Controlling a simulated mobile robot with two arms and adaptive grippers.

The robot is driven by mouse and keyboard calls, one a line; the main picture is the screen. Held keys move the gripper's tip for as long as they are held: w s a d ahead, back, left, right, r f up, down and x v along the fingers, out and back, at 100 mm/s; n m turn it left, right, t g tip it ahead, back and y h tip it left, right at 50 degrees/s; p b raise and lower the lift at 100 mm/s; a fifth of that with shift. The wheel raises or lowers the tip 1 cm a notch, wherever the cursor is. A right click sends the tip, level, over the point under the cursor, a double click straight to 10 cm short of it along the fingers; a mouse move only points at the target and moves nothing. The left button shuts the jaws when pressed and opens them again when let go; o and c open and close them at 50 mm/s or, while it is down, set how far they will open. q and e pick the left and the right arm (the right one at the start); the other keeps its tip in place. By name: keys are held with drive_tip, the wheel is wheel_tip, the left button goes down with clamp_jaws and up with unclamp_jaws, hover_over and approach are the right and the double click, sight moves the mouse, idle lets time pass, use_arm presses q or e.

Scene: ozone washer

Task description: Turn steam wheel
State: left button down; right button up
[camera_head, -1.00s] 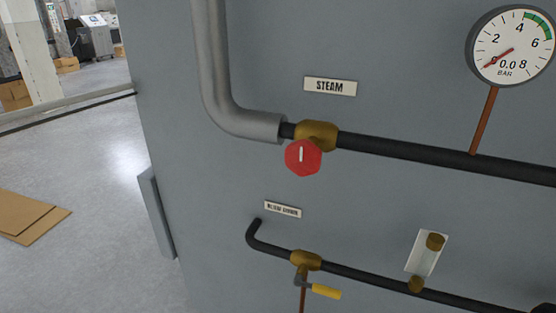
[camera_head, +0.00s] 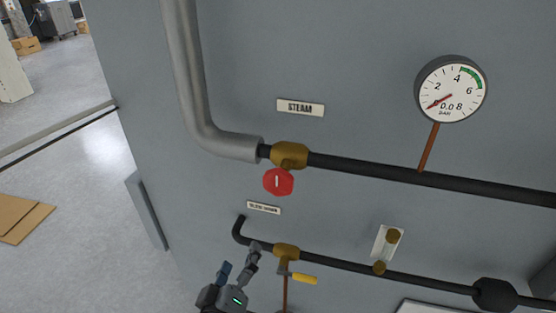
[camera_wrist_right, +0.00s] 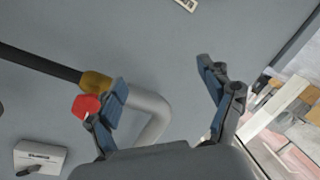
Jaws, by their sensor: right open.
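The red steam wheel (camera_head: 278,181) sits on a brass valve (camera_head: 290,154) in the black pipe under the STEAM label (camera_head: 301,107). A white line marks its face. My right gripper (camera_head: 239,266) is low in the head view, below and left of the wheel. In the right wrist view my right gripper (camera_wrist_right: 166,88) has its fingers spread wide with nothing held between them. There the red wheel (camera_wrist_right: 86,107) appears just left of the left finger, outside the gap, and the finger partly covers the brass valve (camera_wrist_right: 96,82). My left gripper is not in view.
A thick grey pipe (camera_head: 190,90) bends into the steam line. A round gauge (camera_head: 451,90) stands right on a copper stem. Below are the blow-down valve (camera_head: 286,252) with yellow handle and a lower black pipe (camera_head: 340,265). Open floor and cardboard (camera_head: 20,217) lie left.

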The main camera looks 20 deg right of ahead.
sight(277, 186)
drive_tip(key=s+d+r+m+h+p, duration=0.1)
drive_tip(key=s+r+m, duration=0.2)
drive_tip(key=r, duration=0.4)
drive_tip(key=s+d+r+m+h+p, duration=0.1)
drive_tip(key=s+d+r+m+h, duration=0.15)
drive_tip(key=r, duration=0.55)
drive_tip(key=shift+y, duration=0.35)
drive_tip(key=p+x, duration=0.6)
drive_tip(key=x, duration=0.5)
drive_tip(key=shift+w, duration=0.4)
drive_tip(key=shift+w+d+f, duration=0.15)
drive_tip(key=shift+w+d, duration=0.15)
drive_tip(key=shift+w, duration=0.1)
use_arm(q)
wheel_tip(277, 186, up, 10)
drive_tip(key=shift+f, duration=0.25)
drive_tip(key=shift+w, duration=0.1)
